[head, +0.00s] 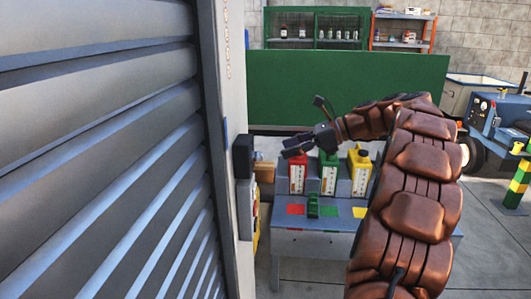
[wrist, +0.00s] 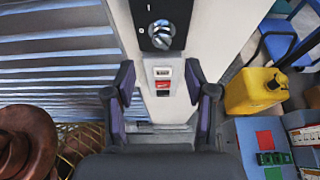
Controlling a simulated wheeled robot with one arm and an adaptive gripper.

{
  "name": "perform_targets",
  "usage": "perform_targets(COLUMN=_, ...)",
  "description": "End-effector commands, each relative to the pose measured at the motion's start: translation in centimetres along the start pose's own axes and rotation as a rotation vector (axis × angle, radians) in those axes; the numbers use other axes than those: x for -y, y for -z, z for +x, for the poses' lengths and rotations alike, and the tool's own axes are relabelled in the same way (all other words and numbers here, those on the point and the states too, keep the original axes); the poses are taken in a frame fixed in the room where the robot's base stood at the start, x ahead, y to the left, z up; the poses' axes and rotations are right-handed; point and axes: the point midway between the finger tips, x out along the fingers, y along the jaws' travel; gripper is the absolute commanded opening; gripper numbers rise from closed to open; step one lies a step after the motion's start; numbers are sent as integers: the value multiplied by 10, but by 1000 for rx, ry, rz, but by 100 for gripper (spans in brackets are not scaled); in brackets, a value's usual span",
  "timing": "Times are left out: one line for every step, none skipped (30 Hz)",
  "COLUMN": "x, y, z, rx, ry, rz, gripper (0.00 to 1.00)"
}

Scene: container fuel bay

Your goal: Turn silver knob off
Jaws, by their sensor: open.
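The silver knob (wrist: 161,36) sits on a black switch plate (wrist: 163,12) on a pale post, ahead of my gripper in the wrist view. A white mark shows on the plate above the knob; the knob's exact setting is hard to read. In the head view the black switch box (head: 243,157) shows from the side at the post's edge, with the small knob (head: 258,156) sticking out to the right. My gripper (head: 293,147) is open and empty, to the right of the knob. In the wrist view my gripper's fingers (wrist: 158,82) are spread apart, below the knob and not touching it.
A slatted shutter (head: 100,130) fills the left side. A blue-grey bench (head: 300,243) holds red (head: 297,178), green (head: 328,175) and yellow (head: 359,172) containers below and right of my gripper. A yellow-tan block (head: 265,173) juts out just below the knob.

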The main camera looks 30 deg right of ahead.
Motion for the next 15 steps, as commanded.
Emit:
perform_targets(x=2, y=0, z=-3, rx=6, ry=5, rz=7, gripper=55)
perform_targets(x=2, y=0, z=-3, rx=8, ry=6, rz=11, gripper=55)
perform_targets(x=3, y=0, z=-3, rx=11, ry=7, rz=13, gripper=55)
perform_targets(x=3, y=-1, z=-1, rx=12, ry=6, rz=14, gripper=55)
perform_targets(x=3, y=-1, z=1, rx=13, ry=5, rz=15, gripper=55)
perform_targets(x=3, y=-2, z=5, rx=14, ry=4, rz=15, gripper=55)
perform_targets(x=2, y=-2, z=8, rx=13, ry=2, rz=15, gripper=55)
perform_targets(x=2, y=-2, z=13, rx=12, ry=0, rz=16, gripper=55)
perform_targets(x=2, y=-2, z=18, rx=12, ry=-2, rz=17, gripper=55)
perform_targets(x=1, y=-2, z=23, rx=12, ry=-3, rz=17, gripper=55)
perform_targets(x=1, y=-2, z=27, rx=13, ry=-2, rz=17, gripper=55)
perform_targets(x=1, y=-2, z=33, rx=12, ry=-2, rz=16, gripper=55)
perform_targets(x=1, y=-3, z=38, rx=11, ry=-1, rz=15, gripper=55)
perform_targets(x=1, y=-3, z=42, rx=10, ry=0, rz=14, gripper=55)
perform_targets(x=1, y=-3, z=48, rx=10, ry=2, rz=13, gripper=55)
